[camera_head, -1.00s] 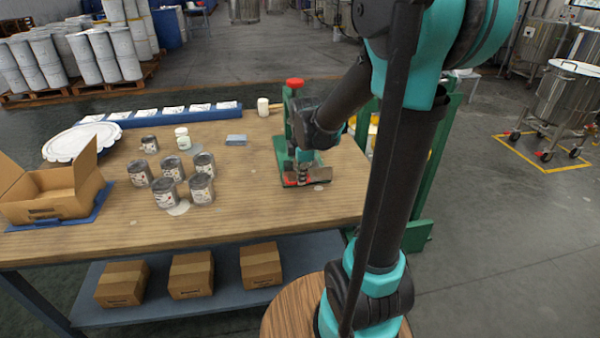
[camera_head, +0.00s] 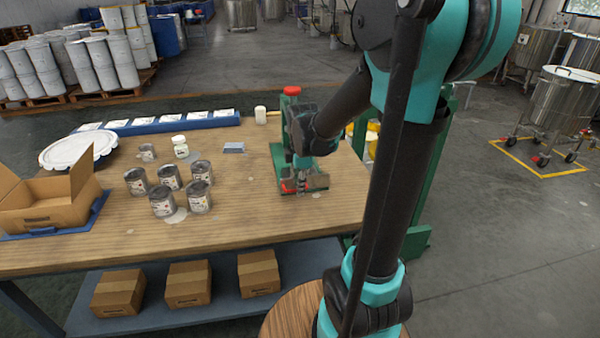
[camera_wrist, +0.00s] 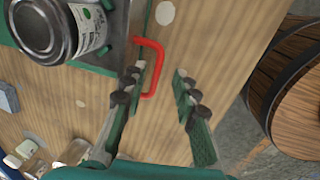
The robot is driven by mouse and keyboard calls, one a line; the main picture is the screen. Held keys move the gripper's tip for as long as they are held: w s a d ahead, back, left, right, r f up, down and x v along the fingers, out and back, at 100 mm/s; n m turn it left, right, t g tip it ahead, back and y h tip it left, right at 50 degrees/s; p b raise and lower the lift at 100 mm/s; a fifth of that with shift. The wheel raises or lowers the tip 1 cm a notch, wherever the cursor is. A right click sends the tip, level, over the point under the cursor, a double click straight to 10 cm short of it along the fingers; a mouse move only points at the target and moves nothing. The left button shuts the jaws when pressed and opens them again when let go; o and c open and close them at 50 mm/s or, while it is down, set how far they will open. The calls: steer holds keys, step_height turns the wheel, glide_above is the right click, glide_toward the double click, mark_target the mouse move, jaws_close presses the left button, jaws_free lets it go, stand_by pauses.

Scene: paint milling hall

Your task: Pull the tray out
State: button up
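The tray (camera_wrist: 118,42) is a grey metal plate in the green press stand, at the upper left of the wrist view. A labelled can (camera_wrist: 45,25) stands on it. The tray's red handle (camera_wrist: 152,68) is a U-shaped loop sticking out over the tabletop. My gripper (camera_wrist: 156,78) is open, its two dark jointed fingers on either side of the handle, the left finger closer to it. Its grip on the handle is not closed. In the head view my gripper (camera_head: 303,182) is low at the front of the green stand (camera_head: 283,150), hiding most of the tray.
Several cans (camera_head: 163,200) stand on the wooden table (camera_head: 240,215) left of the stand. An open cardboard box (camera_head: 45,208) is at the far left. A white lid (camera_head: 75,150) lies behind it. The table is clear just left of the stand.

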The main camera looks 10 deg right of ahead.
step_height(320, 180, up, 11)
steer(key=s, duration=0.2)
stand_by(0.3)
steer(key=shift+s, duration=0.1)
